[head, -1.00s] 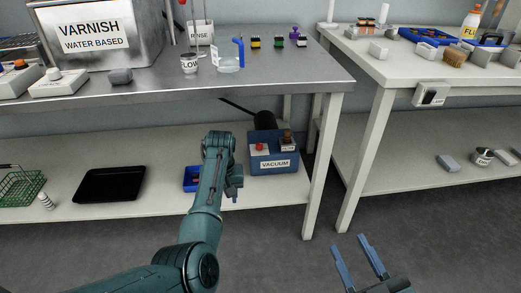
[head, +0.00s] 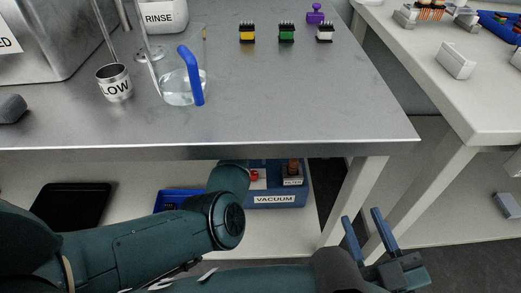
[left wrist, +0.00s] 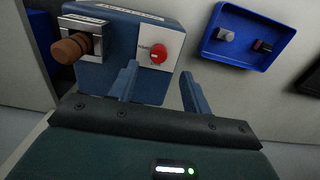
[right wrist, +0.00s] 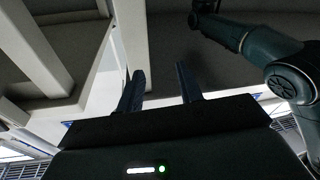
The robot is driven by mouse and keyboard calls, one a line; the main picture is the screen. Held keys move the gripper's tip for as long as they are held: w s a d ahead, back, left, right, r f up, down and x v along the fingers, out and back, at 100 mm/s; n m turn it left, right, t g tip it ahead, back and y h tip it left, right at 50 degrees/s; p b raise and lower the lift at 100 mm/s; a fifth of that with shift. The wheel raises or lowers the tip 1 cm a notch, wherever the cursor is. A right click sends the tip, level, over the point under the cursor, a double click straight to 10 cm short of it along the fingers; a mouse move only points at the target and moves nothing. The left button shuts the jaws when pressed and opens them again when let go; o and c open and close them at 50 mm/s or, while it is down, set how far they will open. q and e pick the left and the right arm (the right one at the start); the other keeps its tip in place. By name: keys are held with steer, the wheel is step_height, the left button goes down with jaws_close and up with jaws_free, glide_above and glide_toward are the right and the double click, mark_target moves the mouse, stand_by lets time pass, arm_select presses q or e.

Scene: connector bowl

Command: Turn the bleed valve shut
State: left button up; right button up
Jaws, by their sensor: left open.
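The blue vacuum box (head: 274,201) sits on the lower shelf under the steel bench. It carries a red knob (head: 254,175) and a brown knob (head: 293,167) on a labelled plate. I cannot read which one is the bleed valve. In the left wrist view the red knob (left wrist: 158,53) lies just beyond my left gripper (left wrist: 160,72), between its open fingers and apart from them. The brown knob (left wrist: 74,46) is to the left, outside the fingers. My left gripper is hidden in the head view. My right gripper (head: 364,230) is open and empty, low in front of the bench leg.
The steel bench top (head: 260,110) overhangs the shelf. A blue tray (left wrist: 240,37) with small parts is beside the box. A black tray (head: 70,205) lies further left. A FLOW cup (head: 115,84) and a flask (head: 180,92) stand on the bench.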

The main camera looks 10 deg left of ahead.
mark_target(253, 171)
arm_select(q)
steer(key=shift+w+f, duration=0.2)
steer(key=shift+w, duration=0.15)
steer(key=shift+f+b, duration=0.35)
step_height(253, 171, down, 5)
steer(key=b, duration=0.3)
steer(key=shift+s+f, duration=0.1)
steer(key=shift+s, duration=0.05)
steer(key=shift+f, duration=0.6)
arm_select(e)
steer(key=shift+w+a+m+y, duration=0.3)
steer(key=shift+w+a+m, duration=0.1)
steer(key=shift+w, duration=0.1)
arm_select(q)
steer(key=shift+c, duration=0.5)
steer(key=c, duration=0.9)
arm_select(e)
steer(key=shift+r, duration=0.1)
